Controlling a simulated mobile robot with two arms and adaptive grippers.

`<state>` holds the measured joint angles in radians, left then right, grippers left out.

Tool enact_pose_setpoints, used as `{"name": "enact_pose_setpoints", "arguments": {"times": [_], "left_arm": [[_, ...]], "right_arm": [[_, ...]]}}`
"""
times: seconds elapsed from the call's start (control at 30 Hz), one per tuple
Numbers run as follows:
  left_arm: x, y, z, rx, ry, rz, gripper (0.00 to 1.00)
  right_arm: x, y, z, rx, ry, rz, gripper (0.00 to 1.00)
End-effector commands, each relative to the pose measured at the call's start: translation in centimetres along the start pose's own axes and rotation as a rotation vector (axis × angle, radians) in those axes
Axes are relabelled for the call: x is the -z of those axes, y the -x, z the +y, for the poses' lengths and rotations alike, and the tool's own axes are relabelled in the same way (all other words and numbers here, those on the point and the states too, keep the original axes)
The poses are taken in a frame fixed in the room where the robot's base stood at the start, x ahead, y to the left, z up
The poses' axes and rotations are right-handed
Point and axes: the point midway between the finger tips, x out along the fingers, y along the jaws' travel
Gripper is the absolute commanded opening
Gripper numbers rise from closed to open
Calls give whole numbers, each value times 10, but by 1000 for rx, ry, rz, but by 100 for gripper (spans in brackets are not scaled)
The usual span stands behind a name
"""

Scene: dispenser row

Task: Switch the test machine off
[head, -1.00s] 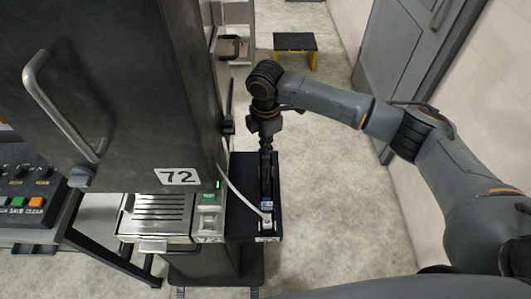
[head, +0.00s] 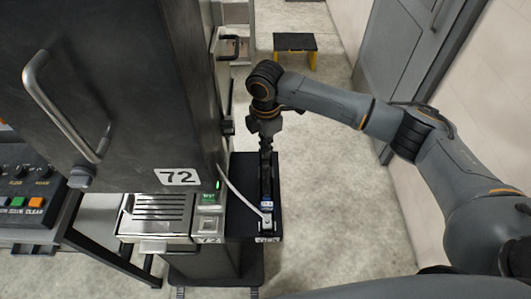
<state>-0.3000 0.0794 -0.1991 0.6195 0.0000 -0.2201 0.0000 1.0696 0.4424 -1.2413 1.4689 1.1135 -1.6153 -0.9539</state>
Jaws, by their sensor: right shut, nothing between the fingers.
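A tall dark machine (head: 125,100) marked 72 stands left of centre, with a metal handle on its front. A small green light (head: 217,184) glows at its lower right edge. Below it a small panel (head: 209,209) has a lit green display and a pale square part. A black side shelf (head: 240,200) adjoins it. My right gripper (head: 267,198) points down over this shelf, shut and empty, close to a small blue and white piece (head: 266,222) at the end of a white cable. I cannot tell if they touch. My left gripper is not in view.
A metal slotted tray (head: 158,215) sits in front of the machine. A console (head: 30,195) with coloured buttons stands at the far left. A black and yellow step stool (head: 295,44) is on the floor at the back. A grey door (head: 410,55) and wall bound the right; the floor between is clear.

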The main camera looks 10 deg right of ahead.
Motion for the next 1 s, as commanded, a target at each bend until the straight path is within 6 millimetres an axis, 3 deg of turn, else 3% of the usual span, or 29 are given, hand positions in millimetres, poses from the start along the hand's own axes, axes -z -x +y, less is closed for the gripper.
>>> {"name": "enact_pose_setpoints", "arguments": {"times": [1.0], "left_arm": [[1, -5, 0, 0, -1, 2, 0]], "right_arm": [[0, -15, 0, 0, -1, 0, 0]]}}
